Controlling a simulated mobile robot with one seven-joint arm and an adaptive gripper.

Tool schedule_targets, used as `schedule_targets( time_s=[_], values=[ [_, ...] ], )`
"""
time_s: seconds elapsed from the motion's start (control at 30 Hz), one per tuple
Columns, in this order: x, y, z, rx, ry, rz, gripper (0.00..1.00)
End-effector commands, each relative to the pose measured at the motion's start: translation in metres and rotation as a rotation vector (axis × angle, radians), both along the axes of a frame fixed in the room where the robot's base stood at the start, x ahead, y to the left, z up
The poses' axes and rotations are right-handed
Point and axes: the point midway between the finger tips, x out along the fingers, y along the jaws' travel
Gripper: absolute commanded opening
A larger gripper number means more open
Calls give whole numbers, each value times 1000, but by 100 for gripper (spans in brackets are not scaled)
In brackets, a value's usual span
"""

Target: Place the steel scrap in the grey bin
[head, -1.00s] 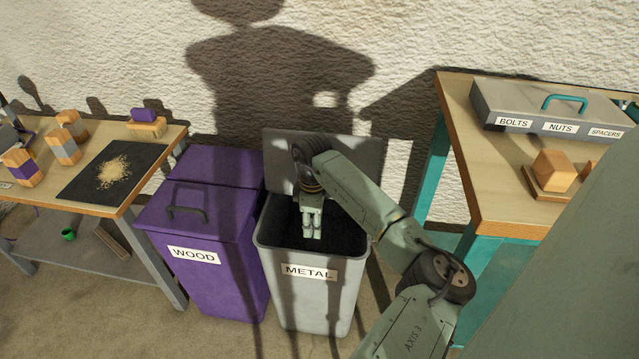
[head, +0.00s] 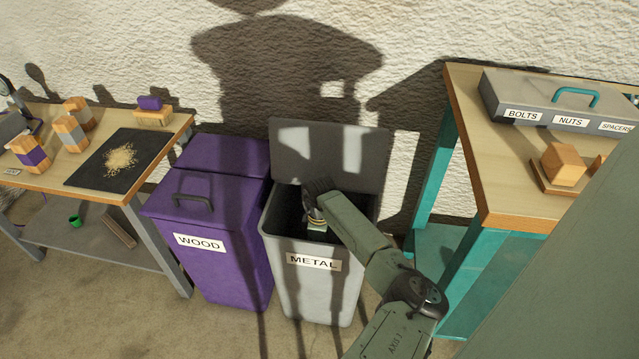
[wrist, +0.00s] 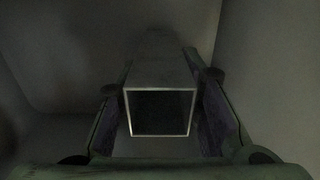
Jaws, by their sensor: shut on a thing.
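The grey bin (head: 309,297) labelled METAL stands on the floor with its lid raised against the wall. My arm reaches into its opening, and my gripper (head: 317,233) is at or below the rim, mostly hidden in the head view by the arm and the bin wall. In the wrist view, my gripper (wrist: 161,115) is shut on the steel scrap (wrist: 161,72), a hollow square tube with its open end towards the camera. A finger lies on each side of it. Grey bin walls (wrist: 265,70) surround it. The tube's far end is hard to make out.
A purple bin (head: 225,270) labelled WOOD, lid shut, stands close on the left. A workbench (head: 188,122) with blocks and a dark mat is further left. A teal-legged table (head: 510,212) with a labelled case (head: 550,108) stands to the right.

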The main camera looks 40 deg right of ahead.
Motion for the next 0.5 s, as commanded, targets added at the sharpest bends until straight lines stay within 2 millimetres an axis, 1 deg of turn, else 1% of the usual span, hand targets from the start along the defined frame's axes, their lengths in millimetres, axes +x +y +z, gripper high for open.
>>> schedule_targets(
  time_s=[0.2, 0.33, 0.37, 0.5],
  values=[
    [1, -1, 1, -1, -2, 1, 0],
    [1, 0, -2, -1, -2, 1, 0],
    [1, 0, -3, 0, -1, 1, 34],
    [1, 0, -2, 0, -1, 1, 44]
  ],
)
